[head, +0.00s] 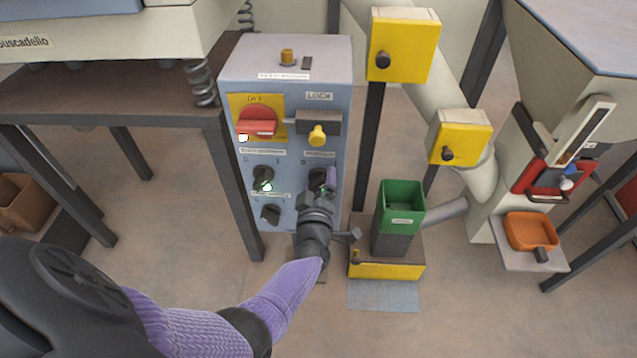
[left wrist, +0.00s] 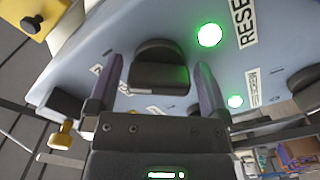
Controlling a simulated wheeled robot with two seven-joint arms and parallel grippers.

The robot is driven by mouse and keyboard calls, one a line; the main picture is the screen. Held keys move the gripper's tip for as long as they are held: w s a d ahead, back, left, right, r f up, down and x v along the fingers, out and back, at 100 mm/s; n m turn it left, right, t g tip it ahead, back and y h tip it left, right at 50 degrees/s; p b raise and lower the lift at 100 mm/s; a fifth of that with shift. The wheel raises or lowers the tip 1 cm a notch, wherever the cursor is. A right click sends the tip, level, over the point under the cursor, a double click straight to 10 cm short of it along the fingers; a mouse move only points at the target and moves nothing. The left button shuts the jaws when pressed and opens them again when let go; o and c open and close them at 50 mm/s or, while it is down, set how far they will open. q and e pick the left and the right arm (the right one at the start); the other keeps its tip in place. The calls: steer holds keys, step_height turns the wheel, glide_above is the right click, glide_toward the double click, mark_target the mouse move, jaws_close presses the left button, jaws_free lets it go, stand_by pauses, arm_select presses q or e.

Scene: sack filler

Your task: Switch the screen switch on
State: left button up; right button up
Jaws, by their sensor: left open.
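The blue-grey control box (head: 285,75) stands left of centre in the head view, with several black rotary knobs on its front. My left gripper (head: 320,190) is at the right knob (head: 317,175) of the upper pair and partly hides it. In the left wrist view a black knob (left wrist: 158,65) sits between the two open fingers of my left gripper (left wrist: 157,75). I see a gap on each side, so the fingers do not clearly touch it. The knob labels are too small or cut off to tell which one says screen. My right gripper is out of view.
A red main switch (head: 257,121) and a yellow padlock-like piece (head: 317,135) sit above the knobs. Left of my gripper are another upper knob (head: 263,176), with a lit green lamp, and a lower knob (head: 270,213). A green bin (head: 402,197) stands to the right.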

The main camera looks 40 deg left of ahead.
arm_select(q)
steer(key=p+v, duration=0.3)
steer(key=v, duration=0.7)
steer(key=shift+p, duration=0.3)
steer(key=shift+w, duration=0.1)
